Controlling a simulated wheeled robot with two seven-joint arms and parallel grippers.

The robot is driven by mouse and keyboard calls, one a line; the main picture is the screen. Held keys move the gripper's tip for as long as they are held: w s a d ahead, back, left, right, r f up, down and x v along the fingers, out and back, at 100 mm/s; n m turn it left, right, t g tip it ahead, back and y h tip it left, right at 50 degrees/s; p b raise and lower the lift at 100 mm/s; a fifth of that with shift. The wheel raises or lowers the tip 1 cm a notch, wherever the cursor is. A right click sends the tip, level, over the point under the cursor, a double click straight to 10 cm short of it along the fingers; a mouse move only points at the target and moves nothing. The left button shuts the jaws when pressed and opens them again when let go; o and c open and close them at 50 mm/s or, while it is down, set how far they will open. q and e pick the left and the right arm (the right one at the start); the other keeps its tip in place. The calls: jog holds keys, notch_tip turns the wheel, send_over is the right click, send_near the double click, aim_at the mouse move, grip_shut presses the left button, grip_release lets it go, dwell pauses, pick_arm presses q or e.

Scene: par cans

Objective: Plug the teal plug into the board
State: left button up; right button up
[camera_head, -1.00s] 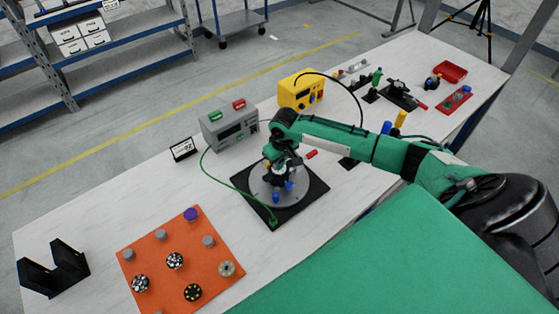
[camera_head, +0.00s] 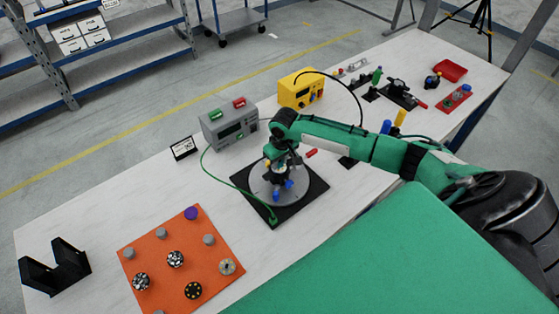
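My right gripper (camera_head: 279,171) points down over a grey round disc (camera_head: 262,194) on a black square plate (camera_head: 315,190). Its fingers are small and partly hidden by the wrist, so I cannot tell whether they are open or hold anything. Blue-tipped parts (camera_head: 277,197) stand on the disc just below it. A green cable runs from the grey box (camera_head: 228,127) to a green end (camera_head: 274,220) at the plate's front edge. I cannot pick out the teal plug for certain. An orange board (camera_head: 212,267) with several round connectors lies at front left. My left gripper is out of view.
A yellow box (camera_head: 300,91) stands behind my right arm. A black V-shaped holder (camera_head: 55,268) is at far left, and a small sign (camera_head: 184,148) stands near the back edge. Small fixtures and a red tray (camera_head: 450,70) fill the far right. White table between board and plate is clear.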

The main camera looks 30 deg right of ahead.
jog(key=o, duration=0.5)
jog(key=shift+o, duration=0.2)
jog(key=shift+r, duration=0.1)
notch_tip(320, 180, up, 14)
jog(key=s+b, duration=0.1)
jog(key=b, duration=0.2)
jog(key=shift+s+f, duration=0.25)
jog(key=shift+s, duration=0.1)
